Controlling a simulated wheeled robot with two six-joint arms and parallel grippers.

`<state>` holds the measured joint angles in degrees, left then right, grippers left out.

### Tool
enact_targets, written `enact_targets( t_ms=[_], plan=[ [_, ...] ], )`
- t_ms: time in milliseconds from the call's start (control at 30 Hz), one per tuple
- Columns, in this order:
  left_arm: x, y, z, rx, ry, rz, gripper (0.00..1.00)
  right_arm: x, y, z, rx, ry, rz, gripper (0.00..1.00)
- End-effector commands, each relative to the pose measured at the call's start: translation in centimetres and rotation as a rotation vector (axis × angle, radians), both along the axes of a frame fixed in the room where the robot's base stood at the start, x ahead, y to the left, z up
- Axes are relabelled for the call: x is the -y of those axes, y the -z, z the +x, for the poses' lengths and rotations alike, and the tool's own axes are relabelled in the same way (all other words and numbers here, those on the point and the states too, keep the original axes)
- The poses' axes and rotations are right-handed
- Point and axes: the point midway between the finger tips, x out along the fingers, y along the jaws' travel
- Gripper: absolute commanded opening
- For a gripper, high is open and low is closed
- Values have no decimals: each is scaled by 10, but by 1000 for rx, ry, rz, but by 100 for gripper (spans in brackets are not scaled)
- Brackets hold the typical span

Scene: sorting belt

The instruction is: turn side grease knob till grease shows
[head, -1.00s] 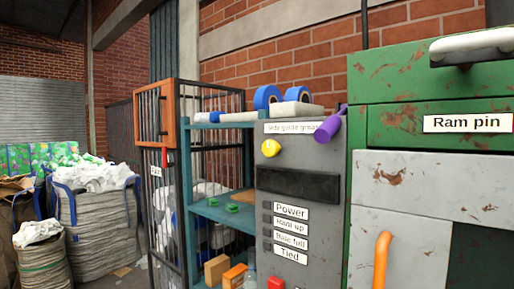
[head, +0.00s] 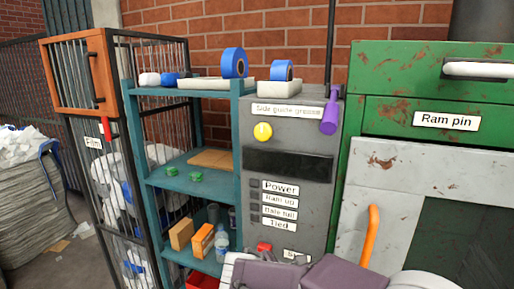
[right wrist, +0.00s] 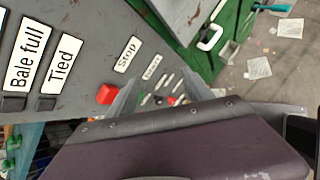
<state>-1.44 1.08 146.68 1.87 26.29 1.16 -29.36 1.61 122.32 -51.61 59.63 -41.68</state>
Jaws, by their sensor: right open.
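The grey control panel (head: 318,200) carries a label reading "Side guide grease" (head: 290,110). A round yellow knob (head: 263,131) sits just below that label, and a purple handle (head: 329,114) sticks out at the panel's upper right corner. No grease can be made out around the knob. My right gripper (head: 248,264) is low in front of the panel's bottom, well below the knob and touching nothing I can make out. In the right wrist view the right gripper (right wrist: 160,95) is open and empty, near a red button (right wrist: 107,94). My left gripper is out of view.
A teal shelf (head: 190,186) with tape rolls, boxes and a bottle stands left of the panel. A green cabinet (head: 385,75) labelled "Ram pin" with an orange handle (head: 370,236) stands right. A black-barred cage (head: 75,130) is further left.

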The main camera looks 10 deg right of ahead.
Motion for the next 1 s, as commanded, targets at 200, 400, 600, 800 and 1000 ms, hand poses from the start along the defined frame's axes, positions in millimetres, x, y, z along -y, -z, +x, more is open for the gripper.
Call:
enact_targets(
  t_ms=[200,400,600,800,1000],
  plan=[
    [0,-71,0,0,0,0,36,-44,-204,50,128,-381,-513,60],
    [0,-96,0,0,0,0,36,-81,-333,52,249,-473,-854,60],
    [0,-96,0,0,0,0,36,-85,-348,50,266,-474,-908,60],
    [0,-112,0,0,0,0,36,-67,-352,74,261,-469,-909,60],
    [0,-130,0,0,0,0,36,-44,-350,108,259,-471,-907,60]
  ],
)
